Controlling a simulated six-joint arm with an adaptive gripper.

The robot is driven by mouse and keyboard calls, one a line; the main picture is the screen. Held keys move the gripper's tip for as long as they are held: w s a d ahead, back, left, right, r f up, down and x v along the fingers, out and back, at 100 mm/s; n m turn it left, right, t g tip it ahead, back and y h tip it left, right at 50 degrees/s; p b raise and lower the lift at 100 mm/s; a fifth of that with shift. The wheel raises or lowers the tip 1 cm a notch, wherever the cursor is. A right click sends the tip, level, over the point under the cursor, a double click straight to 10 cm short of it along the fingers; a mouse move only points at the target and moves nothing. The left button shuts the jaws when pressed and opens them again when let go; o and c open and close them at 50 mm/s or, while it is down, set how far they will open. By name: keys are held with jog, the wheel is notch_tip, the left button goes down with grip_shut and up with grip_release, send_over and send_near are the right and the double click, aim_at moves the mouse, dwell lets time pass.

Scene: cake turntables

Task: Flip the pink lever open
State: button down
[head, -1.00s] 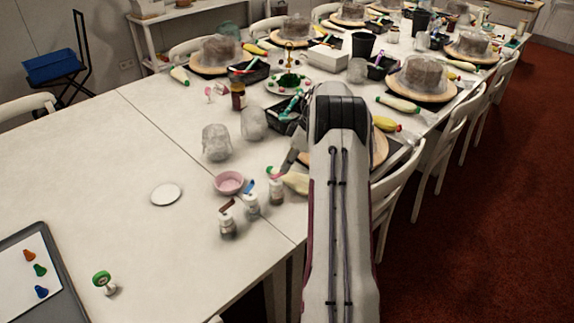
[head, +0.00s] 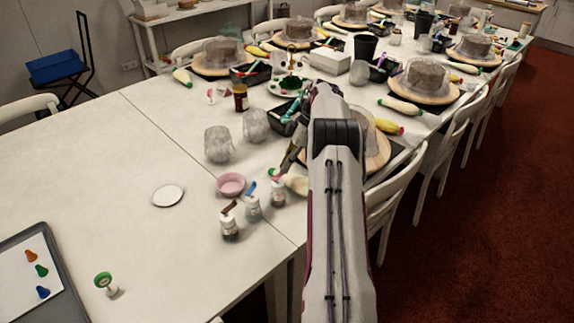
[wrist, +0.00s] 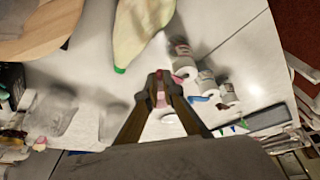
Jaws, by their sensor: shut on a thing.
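Three small white-capped bottles stand on the white table. The nearest to my gripper (wrist: 159,88) is the right-hand bottle (head: 278,194), also in the wrist view (wrist: 180,57). It carries a small pink lever (wrist: 178,79). The middle bottle (head: 253,207) has a blue lever and the left one (head: 230,228) a dark red lever. My gripper is shut on a small pink thing, just beside the right-hand bottle; I cannot tell whether this is part of the lever. In the head view my arm hides most of the gripper.
A cream piping bag (wrist: 138,30) with a green tip lies close beside the gripper. A wooden turntable (wrist: 35,28) is nearby.

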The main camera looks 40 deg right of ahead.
dwell(0.3)
jog(key=c, duration=2.2)
grip_release()
jog(key=shift+v, duration=5.95)
jog(key=shift+s, duration=0.1)
